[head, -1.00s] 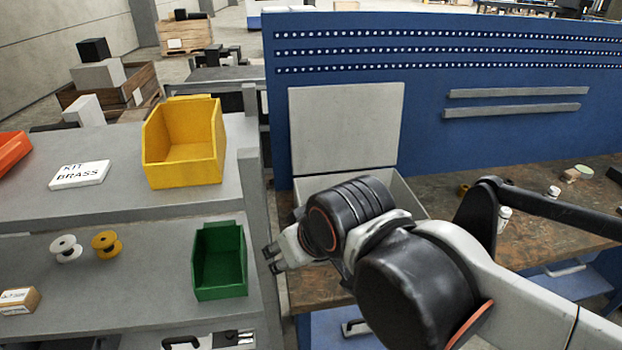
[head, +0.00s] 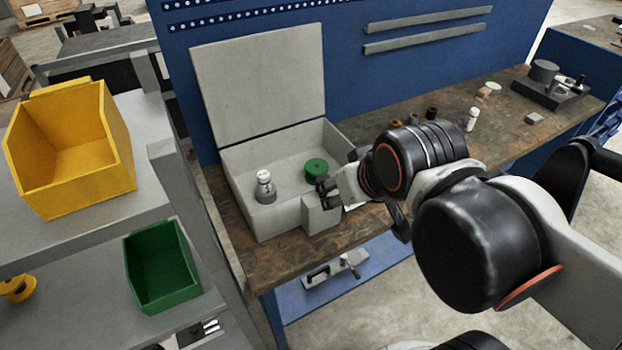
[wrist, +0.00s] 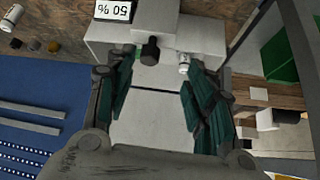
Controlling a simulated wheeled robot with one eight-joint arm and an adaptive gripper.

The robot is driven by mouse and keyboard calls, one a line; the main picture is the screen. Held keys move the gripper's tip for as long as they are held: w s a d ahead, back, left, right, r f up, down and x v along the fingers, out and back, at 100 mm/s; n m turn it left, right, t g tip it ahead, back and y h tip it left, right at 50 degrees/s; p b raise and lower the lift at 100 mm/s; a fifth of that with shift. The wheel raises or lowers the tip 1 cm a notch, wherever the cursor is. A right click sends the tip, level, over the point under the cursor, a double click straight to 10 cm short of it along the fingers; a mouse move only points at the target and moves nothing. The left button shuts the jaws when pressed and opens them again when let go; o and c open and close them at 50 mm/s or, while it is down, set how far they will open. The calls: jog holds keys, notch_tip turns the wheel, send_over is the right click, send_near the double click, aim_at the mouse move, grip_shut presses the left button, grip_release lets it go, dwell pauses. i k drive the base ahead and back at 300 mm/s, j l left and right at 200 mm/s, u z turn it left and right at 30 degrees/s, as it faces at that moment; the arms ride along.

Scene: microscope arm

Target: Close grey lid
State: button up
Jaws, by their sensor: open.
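The grey lid (head: 258,80) stands upright and open at the back of a grey box (head: 275,222) on the workbench, in front of the blue panel. Inside the box are a white-capped bottle (head: 265,184) and a green cylinder (head: 316,170). My gripper (head: 326,188) is at the box's front right, beside a small grey block, well away from the lid. The wrist view shows my gripper (wrist: 158,64) open and empty, with light grey surfaces between its fingers. I cannot tell there which part is the lid.
The workbench (head: 400,117) holds small parts and a bottle (head: 472,119) to the right. A yellow bin (head: 75,150) and a green bin (head: 163,268) stand on shelves at left. A white "50 %" label (wrist: 114,10) shows in the wrist view.

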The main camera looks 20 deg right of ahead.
aim_at(251, 86)
jog(key=i+l, duration=0.25)
jog(key=l, duration=0.15)
jog(key=i+l, duration=0.3)
jog(key=l, duration=0.15)
jog(key=i+l, duration=0.25)
jog(key=l, duration=0.15)
jog(key=l+z, duration=0.05)
